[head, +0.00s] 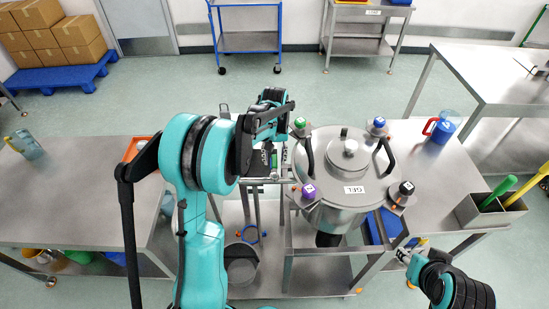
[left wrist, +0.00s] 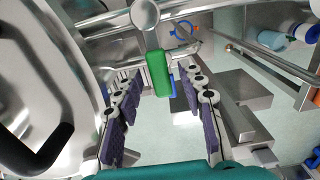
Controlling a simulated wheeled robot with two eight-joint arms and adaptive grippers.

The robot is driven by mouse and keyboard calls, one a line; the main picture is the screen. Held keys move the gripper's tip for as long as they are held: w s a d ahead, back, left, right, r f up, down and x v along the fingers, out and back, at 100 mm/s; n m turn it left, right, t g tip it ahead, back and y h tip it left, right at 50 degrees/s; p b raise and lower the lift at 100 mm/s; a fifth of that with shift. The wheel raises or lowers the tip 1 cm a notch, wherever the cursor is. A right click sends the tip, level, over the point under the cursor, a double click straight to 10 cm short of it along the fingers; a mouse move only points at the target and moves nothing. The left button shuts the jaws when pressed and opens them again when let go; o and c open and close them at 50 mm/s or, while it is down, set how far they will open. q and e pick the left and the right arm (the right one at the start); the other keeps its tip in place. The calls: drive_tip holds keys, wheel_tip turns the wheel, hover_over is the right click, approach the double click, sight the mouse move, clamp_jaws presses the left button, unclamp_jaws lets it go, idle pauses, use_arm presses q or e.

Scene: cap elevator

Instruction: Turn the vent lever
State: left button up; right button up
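A steel vessel (head: 338,195) with a domed lid, a knob and two black handles stands right of centre in the head view. A green-sleeved lever (head: 274,160) sits at its left side. It shows in the left wrist view as a green grip (left wrist: 158,73) on metal fittings. My left gripper (head: 268,148) is over this side of the vessel. In the left wrist view its two purple-padded fingers (left wrist: 163,90) are spread, with the green grip between and beyond them. Contact is not visible. My right gripper (head: 402,256) is low at the right, away from the vessel; its finger opening is unclear.
Green (head: 299,123), blue (head: 378,122), purple (head: 309,191) and black (head: 406,188) capped pieces surround the vessel. A blue jug (head: 446,125) and a bin of colored handles (head: 490,210) stand on the right bench. A bucket (head: 241,268) is on the lower shelf.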

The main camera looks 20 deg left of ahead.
use_arm(q)
clamp_jaws()
drive_tip(key=shift+a, duration=0.15)
drive_tip(key=shift+s+a+n, duration=0.55)
drive_tip(key=shift+s+n, duration=0.2)
drive_tip(key=shift+n, duration=1)
drive_tip(key=shift+s+a+n, duration=0.6)
drive_tip(key=shift+s+n, duration=0.2)
drive_tip(key=shift+n, duration=0.9)
drive_tip(key=shift+s+a+n, duration=0.55)
drive_tip(key=shift+s+n, duration=0.2)
drive_tip(key=shift+n, duration=1)
